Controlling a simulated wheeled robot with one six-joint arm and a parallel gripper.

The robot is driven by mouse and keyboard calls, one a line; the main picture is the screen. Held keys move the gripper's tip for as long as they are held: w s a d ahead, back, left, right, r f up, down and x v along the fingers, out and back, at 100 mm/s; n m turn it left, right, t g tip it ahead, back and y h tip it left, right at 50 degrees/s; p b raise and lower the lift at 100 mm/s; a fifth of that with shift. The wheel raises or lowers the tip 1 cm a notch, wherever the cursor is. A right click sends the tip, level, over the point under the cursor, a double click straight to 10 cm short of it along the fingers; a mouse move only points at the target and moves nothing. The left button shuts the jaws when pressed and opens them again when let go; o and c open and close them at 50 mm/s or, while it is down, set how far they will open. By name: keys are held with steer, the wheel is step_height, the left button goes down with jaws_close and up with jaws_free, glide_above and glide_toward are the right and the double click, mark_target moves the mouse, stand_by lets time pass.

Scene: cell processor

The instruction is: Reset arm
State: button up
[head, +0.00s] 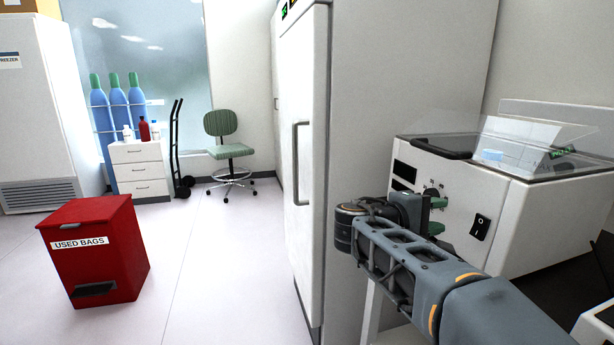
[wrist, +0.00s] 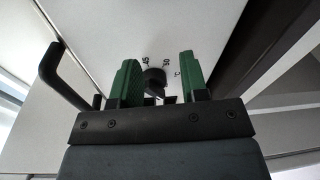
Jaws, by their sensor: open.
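My arm reaches in from the lower right of the head view. My gripper (head: 438,215) is in front of the front panel of a white machine with a clear lid (head: 462,215). In the wrist view my gripper (wrist: 160,80) has its two green fingers apart with a gap between them. A black dial knob (wrist: 154,77) with printed temperature marks shows in that gap. I cannot tell whether the fingers touch the knob. Nothing is held.
A tall white cabinet (head: 355,90) with a handle stands left of the machine, close to my arm. A black rocker switch (head: 480,227) is on the machine's panel. A red used-bags bin (head: 118,258) stands on the floor at left. The floor between bin and cabinet is clear.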

steer(key=s+a+m+g+y+p, duration=0.1)
steer(key=s+a+m+y+p, duration=0.2)
steer(key=s+y+p, duration=0.4)
steer(key=s+a+m+g+y+p, duration=0.1)
steer(key=s+a+y+p, duration=0.5)
steer(key=p, duration=0.8)
steer(key=s+m+y, duration=0.1)
steer(key=y, duration=0.2)
steer(key=shift+s+a+r+m+p, duration=0.15)
steer(key=shift+s+r+m+p, duration=0.15)
steer(key=shift+s+m+p, duration=0.1)
